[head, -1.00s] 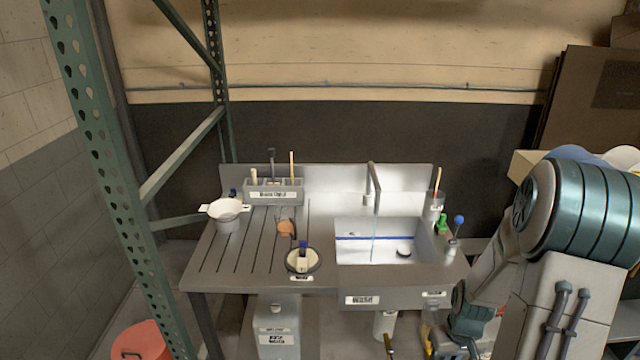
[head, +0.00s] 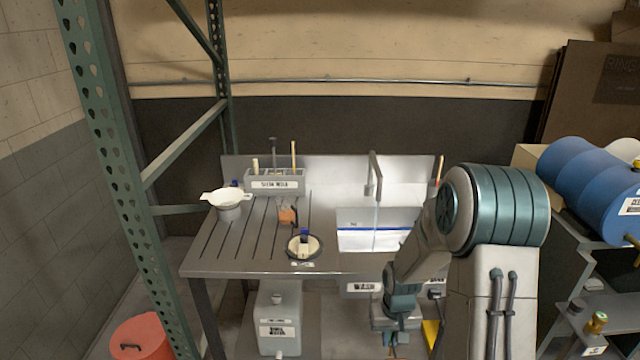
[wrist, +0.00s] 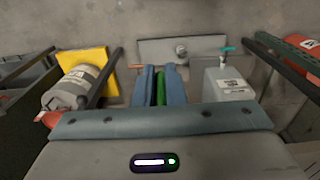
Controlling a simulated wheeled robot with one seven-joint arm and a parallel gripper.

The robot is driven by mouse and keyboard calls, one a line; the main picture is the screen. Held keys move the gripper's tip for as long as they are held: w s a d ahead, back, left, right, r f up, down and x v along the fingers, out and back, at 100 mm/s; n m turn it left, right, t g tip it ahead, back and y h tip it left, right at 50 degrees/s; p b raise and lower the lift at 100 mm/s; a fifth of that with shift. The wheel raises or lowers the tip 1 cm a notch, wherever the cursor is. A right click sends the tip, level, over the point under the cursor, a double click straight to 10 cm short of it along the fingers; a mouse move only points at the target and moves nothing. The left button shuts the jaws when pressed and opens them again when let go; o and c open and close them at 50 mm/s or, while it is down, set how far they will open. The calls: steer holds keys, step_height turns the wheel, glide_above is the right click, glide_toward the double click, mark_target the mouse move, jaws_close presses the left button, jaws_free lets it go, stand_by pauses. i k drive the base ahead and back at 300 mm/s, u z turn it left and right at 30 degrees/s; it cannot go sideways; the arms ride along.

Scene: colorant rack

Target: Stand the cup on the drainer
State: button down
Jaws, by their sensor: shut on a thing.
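My gripper (wrist: 160,88) is shut on a green thing (wrist: 161,92), of which only a narrow strip shows between the blue fingers. I cannot tell from its shape whether it is the cup. In the head view my gripper (head: 391,343) points down, low in front of the sink unit. The drainer (head: 236,248) is the grooved grey board left of the sink, above and left of my gripper. A small orange-brown thing (head: 287,215) sits on the drainer.
A pale bowl-like vessel (head: 229,197) stands at the drainer's back left, a round dish (head: 316,249) near its front right. A labelled rack (head: 276,181) stands behind. My arm hides the sink's (head: 370,239) right side. The front-left drainer is bare. A green post (head: 105,150) rises at left.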

mark_target(268, 240)
steer(key=z, duration=0.05)
steer(key=k, duration=0.5)
steer(key=u, duration=2.1)
steer(key=i, duration=1.3)
steer(key=z, duration=1.95)
